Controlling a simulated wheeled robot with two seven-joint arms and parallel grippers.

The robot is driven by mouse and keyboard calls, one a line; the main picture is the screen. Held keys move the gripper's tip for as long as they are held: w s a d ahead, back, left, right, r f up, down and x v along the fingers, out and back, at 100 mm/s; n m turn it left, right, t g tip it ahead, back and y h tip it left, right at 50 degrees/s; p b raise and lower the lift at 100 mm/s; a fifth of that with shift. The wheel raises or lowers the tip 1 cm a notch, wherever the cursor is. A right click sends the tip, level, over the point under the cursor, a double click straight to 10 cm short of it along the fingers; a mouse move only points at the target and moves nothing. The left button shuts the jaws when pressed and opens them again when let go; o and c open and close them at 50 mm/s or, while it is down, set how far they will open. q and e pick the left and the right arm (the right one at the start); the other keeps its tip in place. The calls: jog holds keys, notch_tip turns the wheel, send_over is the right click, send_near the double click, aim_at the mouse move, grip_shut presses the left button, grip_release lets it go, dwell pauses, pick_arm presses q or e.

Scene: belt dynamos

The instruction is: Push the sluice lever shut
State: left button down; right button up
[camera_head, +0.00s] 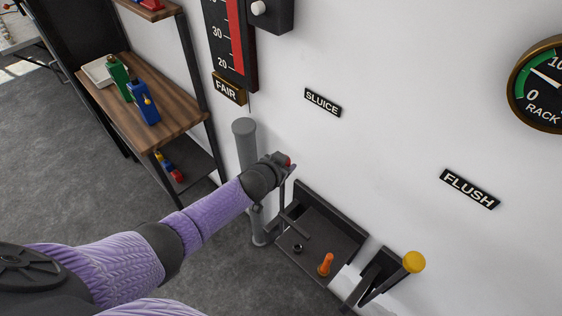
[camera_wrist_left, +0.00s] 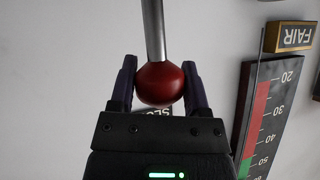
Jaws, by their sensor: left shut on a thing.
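The sluice lever has a red ball knob (camera_wrist_left: 161,84) on a grey metal rod (camera_wrist_left: 153,30). In the left wrist view the knob sits between the two fingers of my left gripper (camera_wrist_left: 158,90), which is shut on it. In the head view my left arm reaches in from the left, and the left gripper (camera_head: 285,162) is at the lever below the black SLUICE sign (camera_head: 322,103). Only a bit of the red knob shows there, and the lever's lower part is partly hidden by my gripper. My right gripper is not in view.
A grey vertical pipe (camera_head: 245,143) stands just behind my left wrist. A dark tray (camera_head: 335,233) on the wall holds an orange peg (camera_head: 325,264). A lever with a yellow knob (camera_head: 413,262) stands right of it, below the FLUSH sign (camera_head: 469,189). A wooden shelf (camera_head: 178,112) holds bottles at left.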

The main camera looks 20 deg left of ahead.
pick_arm(q)
jog(key=shift+c, duration=2.2)
grip_release()
jog(key=shift+w+d+r, duration=0.1)
jog(key=shift+w+r, duration=0.05)
jog(key=shift+r, duration=0.05)
jog(key=o, duration=0.4)
jog(key=shift+w+d+f, duration=0.1)
jog(key=shift+w+f, duration=0.1)
jog(key=shift+w, duration=0.1)
jog(key=shift+s, duration=0.2)
jog(key=shift+r, duration=0.1)
jog(key=shift+s+r+p, duration=0.2)
jog(key=shift+s+p, duration=0.15)
jog(key=p+v, duration=0.3)
jog(key=v, duration=0.6)
jog(key=shift+s, duration=0.1)
jog(key=shift+f, duration=0.1)
